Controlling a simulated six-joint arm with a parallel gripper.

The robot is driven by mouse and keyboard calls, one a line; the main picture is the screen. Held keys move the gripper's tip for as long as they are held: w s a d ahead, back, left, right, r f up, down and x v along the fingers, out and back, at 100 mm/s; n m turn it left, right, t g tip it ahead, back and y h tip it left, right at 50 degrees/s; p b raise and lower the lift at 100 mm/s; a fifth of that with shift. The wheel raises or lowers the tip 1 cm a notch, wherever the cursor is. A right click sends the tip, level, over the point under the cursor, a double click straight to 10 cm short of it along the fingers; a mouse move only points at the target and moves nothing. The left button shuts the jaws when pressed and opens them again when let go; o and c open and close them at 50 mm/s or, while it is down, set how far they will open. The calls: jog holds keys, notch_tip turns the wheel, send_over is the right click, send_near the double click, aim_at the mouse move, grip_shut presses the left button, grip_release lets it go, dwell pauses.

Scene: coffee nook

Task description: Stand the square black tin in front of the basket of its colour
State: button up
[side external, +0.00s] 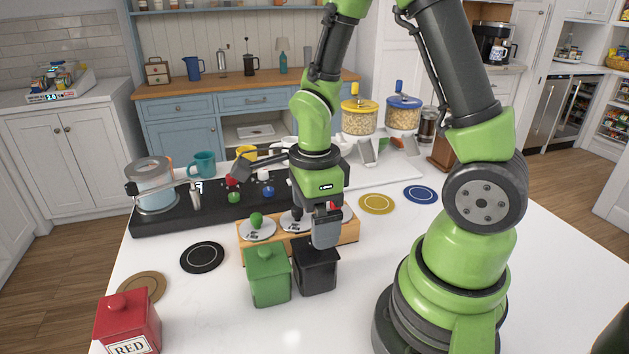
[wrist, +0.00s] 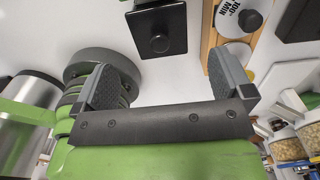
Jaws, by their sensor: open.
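The square black tin (side external: 316,277) stands upright on the white counter, just right of a square green tin (side external: 269,283). Its lid and knob show from above in the wrist view (wrist: 158,22). My gripper (side external: 326,232) points down by the tin's upper right part in the side view. In the wrist view my gripper (wrist: 160,66) has its fingers wide apart with nothing between them, and the tin lies beyond the fingertips. Behind the tins, a wooden rack (side external: 345,236) holds round metal pieces, one with a green knob (side external: 257,220) and one with a black knob (side external: 296,217).
A red tin (side external: 127,325) stands at the front left. Brown, black (side external: 202,257), yellow (side external: 376,204) and blue (side external: 420,194) round mats lie on the counter. A dark machine base (side external: 160,222) is behind. The counter front of the tins is clear.

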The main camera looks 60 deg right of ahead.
jog(key=s+a+r+n+t+y, duration=0.1)
jog(key=s+a+r+n+t, duration=0.1)
jog(key=r+n, duration=0.7)
jog(key=s+a+r+n+t+y, duration=0.1)
jog(key=s+a+r+n+t, duration=0.2)
jog(key=r+n, duration=0.6)
jog(key=s+n+t, duration=0.1)
jog(key=n+t, duration=0.1)
jog(key=n, duration=0.3)
jog(key=shift+s, duration=0.3)
